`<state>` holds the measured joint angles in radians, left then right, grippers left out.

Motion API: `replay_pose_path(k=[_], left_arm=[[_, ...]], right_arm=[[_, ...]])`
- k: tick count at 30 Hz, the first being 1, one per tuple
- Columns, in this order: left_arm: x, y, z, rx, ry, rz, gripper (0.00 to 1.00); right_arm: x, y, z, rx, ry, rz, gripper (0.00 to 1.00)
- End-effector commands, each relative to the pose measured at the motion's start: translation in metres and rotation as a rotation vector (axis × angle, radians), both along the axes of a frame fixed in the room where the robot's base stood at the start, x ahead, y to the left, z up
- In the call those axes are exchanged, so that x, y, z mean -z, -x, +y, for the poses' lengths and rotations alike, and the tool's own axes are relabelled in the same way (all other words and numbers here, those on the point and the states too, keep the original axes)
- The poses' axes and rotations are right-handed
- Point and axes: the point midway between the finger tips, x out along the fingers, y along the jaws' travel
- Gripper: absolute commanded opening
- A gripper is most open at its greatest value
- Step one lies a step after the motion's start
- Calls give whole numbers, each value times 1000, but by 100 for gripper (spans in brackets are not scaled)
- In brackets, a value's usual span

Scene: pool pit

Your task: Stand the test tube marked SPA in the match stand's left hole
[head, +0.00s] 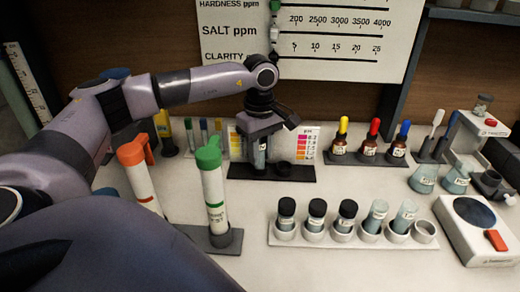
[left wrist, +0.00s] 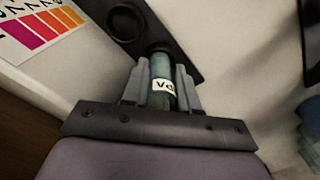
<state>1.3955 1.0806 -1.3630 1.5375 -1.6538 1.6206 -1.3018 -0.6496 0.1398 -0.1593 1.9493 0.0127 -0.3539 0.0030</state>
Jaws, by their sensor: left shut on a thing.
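My left gripper (head: 260,150) points down at the left side of the dark match stand (head: 300,176) and is shut on a test tube (head: 260,160). In the left wrist view, the tube (left wrist: 162,68) sits between the fingertips (left wrist: 162,90). Its white label shows upside down and partly hidden, with letters that look like the end of SPA. The tube's far end meets the stand at the left hole; how deep it sits is hidden. The stand's right hole (head: 284,168) is empty and also shows in the left wrist view (left wrist: 126,22). My right gripper is not in view.
Color cards (head: 305,142) stand behind the match stand. A white rack (head: 350,240) in front holds several tubes, with an empty hole (head: 425,229) at its right end. Tall green-capped (head: 213,190) and orange-capped (head: 140,178) tubes stand left. Dropper bottles (head: 368,148) stand right.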

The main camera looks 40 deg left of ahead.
Motion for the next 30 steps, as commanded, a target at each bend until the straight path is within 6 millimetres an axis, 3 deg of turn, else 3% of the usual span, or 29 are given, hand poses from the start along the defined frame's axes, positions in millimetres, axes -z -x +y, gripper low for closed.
replay_pose_path(k=[30], left_arm=[[8,0,0,0,0,0,0]], right_arm=[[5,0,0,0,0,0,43]])
